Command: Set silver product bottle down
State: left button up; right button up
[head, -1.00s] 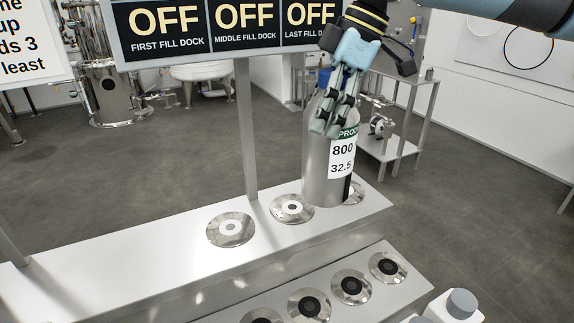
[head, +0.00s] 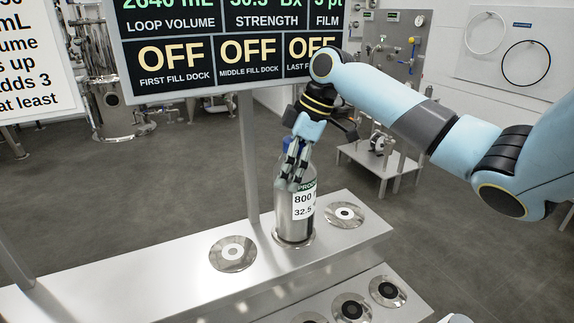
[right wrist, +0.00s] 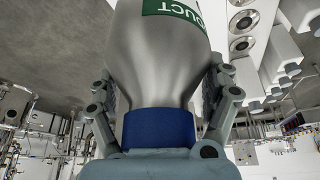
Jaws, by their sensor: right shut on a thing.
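The silver product bottle (head: 292,223) is upright over the middle round dock of the upper steel ledge in the head view. A thin edge of that dock shows around its base; I cannot tell whether the base touches it. The bottle has a green and white label reading 800. My right gripper (head: 294,172) points down from above, shut around the bottle's neck. In the right wrist view the bottle (right wrist: 160,70) fills the middle, its blue collar (right wrist: 158,128) between the two fingers. My left gripper is out of view.
Empty docks lie left (head: 233,253) and right (head: 345,214) of the bottle on the upper ledge (head: 170,260). A lower step holds several black-centred docks (head: 388,290). A display panel (head: 220,50) reading OFF for three docks stands on a post (head: 248,160) close behind the bottle.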

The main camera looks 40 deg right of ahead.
jog(key=shift+f, duration=0.3)
jog(key=o, duration=1.4)
jog(key=shift+f, duration=0.1)
jog(key=shift+o, duration=0.2)
jog(key=b+v, duration=0.3)
jog(key=v, duration=0.9)
